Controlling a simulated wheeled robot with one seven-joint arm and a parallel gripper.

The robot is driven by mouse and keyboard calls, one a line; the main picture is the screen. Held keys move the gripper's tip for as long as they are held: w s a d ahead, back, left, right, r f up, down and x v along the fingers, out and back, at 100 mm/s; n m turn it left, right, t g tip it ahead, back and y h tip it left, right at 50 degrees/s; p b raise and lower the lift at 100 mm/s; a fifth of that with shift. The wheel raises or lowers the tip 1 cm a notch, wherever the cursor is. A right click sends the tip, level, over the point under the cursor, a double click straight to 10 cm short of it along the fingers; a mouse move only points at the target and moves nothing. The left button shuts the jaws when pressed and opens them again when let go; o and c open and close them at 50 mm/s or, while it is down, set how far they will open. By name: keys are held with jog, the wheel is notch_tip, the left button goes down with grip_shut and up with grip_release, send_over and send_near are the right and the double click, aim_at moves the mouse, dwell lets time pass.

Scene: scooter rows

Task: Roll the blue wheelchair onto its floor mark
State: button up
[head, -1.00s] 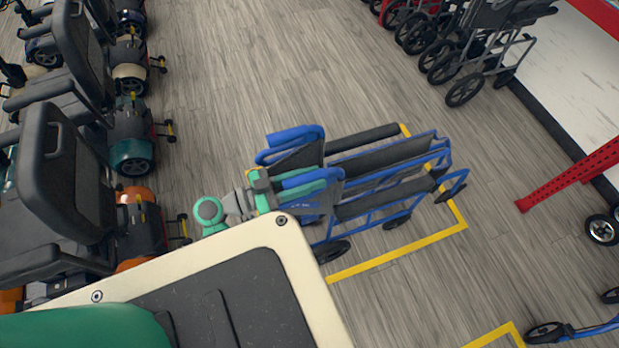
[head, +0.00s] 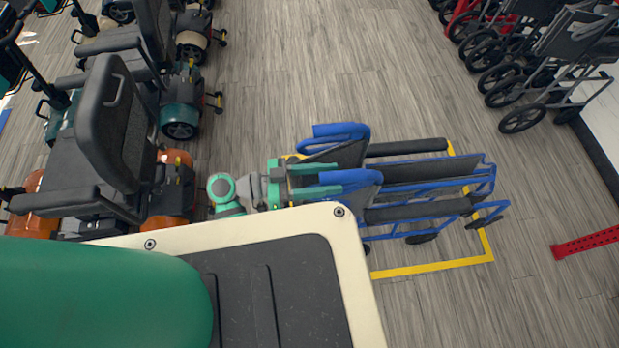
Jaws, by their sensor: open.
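The blue wheelchair (head: 425,190) stands upright, largely inside a yellow outline on the floor (head: 435,268). Its black seat and armrests and its blue tube frame show. The yellow line shows along its right side and its near side; a short piece shows near the push handles. The blue push handles (head: 341,132) are at its left end. My own body hides the wheelchair's lower left part and the near left of the outline.
Mobility scooters (head: 112,138) stand in a row at the left, close to my arm. Folded dark wheelchairs (head: 555,62) stand at the upper right. A red perforated beam (head: 588,242) is at the right.

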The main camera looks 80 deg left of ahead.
jog(key=shift+s+a, duration=0.15)
jog(key=shift+s, duration=1.25)
jog(key=shift+s+a, duration=0.1)
jog(key=shift+s, duration=1.25)
jog(key=shift+w, duration=0.1)
